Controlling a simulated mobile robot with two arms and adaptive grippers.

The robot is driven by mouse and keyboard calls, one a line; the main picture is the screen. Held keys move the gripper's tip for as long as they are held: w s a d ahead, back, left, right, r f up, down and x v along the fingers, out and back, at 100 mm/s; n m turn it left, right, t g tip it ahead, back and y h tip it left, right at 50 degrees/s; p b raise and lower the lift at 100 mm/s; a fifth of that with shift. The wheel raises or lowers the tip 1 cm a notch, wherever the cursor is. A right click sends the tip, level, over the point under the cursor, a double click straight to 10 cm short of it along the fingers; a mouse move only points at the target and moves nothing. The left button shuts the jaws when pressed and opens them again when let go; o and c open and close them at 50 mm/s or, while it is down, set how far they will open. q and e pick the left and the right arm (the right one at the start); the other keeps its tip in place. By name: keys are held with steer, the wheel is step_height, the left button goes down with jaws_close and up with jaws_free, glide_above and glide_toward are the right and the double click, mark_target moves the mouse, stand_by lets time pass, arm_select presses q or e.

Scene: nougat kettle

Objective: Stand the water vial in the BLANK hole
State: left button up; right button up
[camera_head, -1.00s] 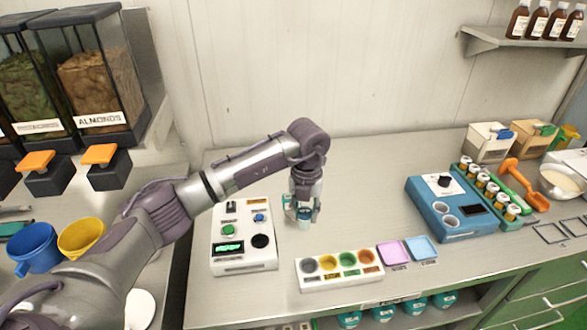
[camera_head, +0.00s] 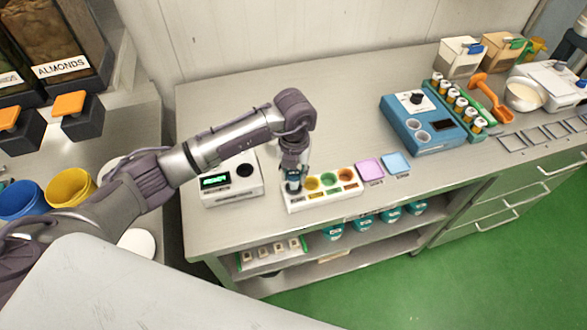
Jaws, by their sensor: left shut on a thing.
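My left gripper (camera_head: 293,178) is shut on the water vial (camera_head: 293,187), which shows only as a small pale-blue patch between the fingers. It is over the left end of the white block (camera_head: 322,197), where the grey hole is hidden behind the gripper. The yellow, green and orange holes show to its right. The labels are too small to read, so I cannot tell which hole is BLANK. I cannot tell whether the vial's lower end is inside the hole or just above it. My right gripper is not in view.
A white device (camera_head: 222,197) with a green display stands left of the block. Pink (camera_head: 370,169) and blue (camera_head: 397,163) trays lie to its right. The bench behind the block is clear.

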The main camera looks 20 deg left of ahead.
arm_select(q)
steer(key=shift+f+b, duration=0.4)
steer(key=shift+f, duration=0.55)
stand_by(0.9)
steer(key=shift+f+b, duration=0.55)
steer(key=shift+b, duration=0.15)
steer(key=o, duration=0.8)
steer(key=shift+o, duration=0.2)
steer(key=shift+r, duration=0.15)
